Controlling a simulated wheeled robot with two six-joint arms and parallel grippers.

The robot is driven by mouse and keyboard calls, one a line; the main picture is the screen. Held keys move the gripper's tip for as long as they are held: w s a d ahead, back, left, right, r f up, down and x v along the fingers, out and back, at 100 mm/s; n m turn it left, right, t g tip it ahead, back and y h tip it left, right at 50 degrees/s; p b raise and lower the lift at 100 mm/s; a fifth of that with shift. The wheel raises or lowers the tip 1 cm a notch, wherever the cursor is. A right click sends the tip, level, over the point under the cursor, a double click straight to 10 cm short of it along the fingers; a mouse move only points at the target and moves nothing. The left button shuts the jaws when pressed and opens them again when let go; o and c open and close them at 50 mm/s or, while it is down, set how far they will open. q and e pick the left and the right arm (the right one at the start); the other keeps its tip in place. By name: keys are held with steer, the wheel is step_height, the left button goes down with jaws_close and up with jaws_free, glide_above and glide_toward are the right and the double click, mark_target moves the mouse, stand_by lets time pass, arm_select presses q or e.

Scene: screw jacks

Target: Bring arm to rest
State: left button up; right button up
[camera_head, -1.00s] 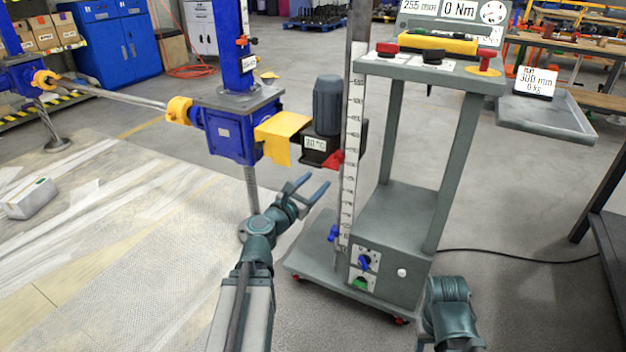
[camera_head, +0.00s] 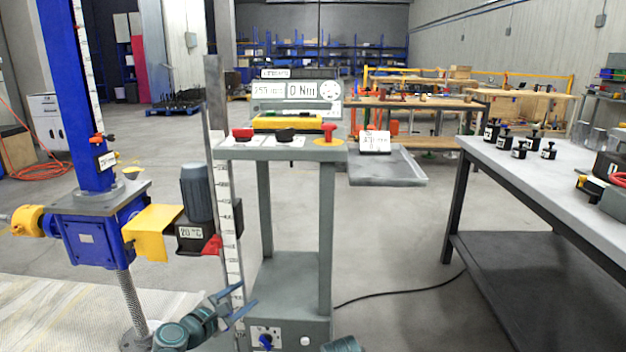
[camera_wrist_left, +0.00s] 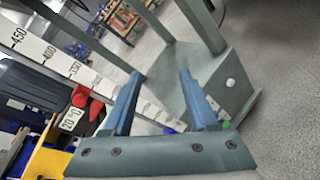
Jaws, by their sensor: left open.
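My left gripper (camera_head: 240,308) is low in the head view, just in front of the grey test cart (camera_head: 290,266). Its two blue-grey fingers are apart and nothing is between them. The left wrist view shows the same open fingers (camera_wrist_left: 160,100), with the cart's lower box (camera_wrist_left: 222,80) beyond them. Of my right arm, only a rounded teal part shows at the bottom edge of the head view; its gripper is out of frame.
A blue screw jack (camera_head: 95,235) with a dark motor (camera_head: 198,192) and yellow guard (camera_head: 152,232) stands left. The scale post (camera_head: 228,215) is close to my left gripper. A workbench (camera_head: 545,170) stands right. Open floor lies between cart and bench, crossed by a black cable (camera_head: 400,291).

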arm_select(q)
steer(key=s+d+f+m+g+h+p, duration=0.1)
steer(key=s+d+f+m+g, duration=0.15)
steer(key=d+m, duration=0.3)
steer(key=s+d+f+m+g, duration=0.2)
steer(key=d+f+m+g, duration=0.15)
steer(key=d, duration=0.25)
steer(key=s+d+f+m+g+y+p, duration=0.1)
steer(key=s+f+m+g+y, duration=0.3)
steer(key=s+m, duration=0.45)
steer(key=s+d+f+m+g+y+p, duration=0.1)
steer(key=s+d+f+m+g+y, duration=0.25)
steer(key=s+m, duration=0.5)
step_height(320, 180, up, 38)
steer(key=w+a+m+y+p, duration=0.1)
steer(key=a+p, duration=0.1)
steer(key=p, duration=3.6)
steer(key=shift+g, duration=0.35)
